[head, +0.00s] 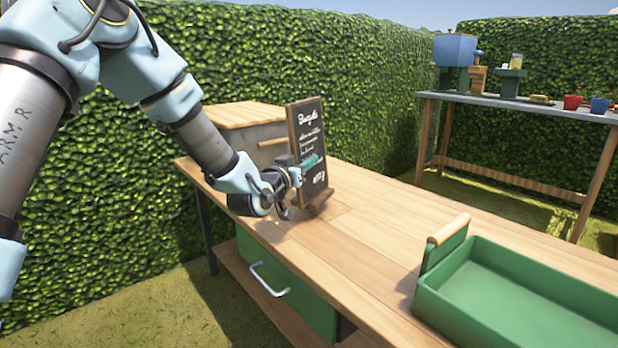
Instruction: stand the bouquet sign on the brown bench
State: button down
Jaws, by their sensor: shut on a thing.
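The bouquet sign (309,130) is a black chalkboard with white lettering in a brown wooden frame. It is nearly upright over the brown bench (365,235), towards the bench's far left part. My gripper (306,174) is shut on the sign at its lower front, and its jaws hide part of the lettering. The sign's foot is at or just above the bench top; I cannot tell whether it touches.
A wooden-topped box (245,115) stands behind the sign. A green tray (520,300) with a wooden handle sits at the bench's near right. Bench top between is clear. A grey table (530,105) with pots stands at back right, before hedges.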

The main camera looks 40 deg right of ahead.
jog(key=shift+f, duration=1.65)
jog(key=shift+f+b, duration=0.15)
jog(key=shift+b, duration=0.2)
jog(key=c, duration=0.9)
grip_release()
jog(key=shift+a, duration=0.15)
jog(key=v, duration=1.2)
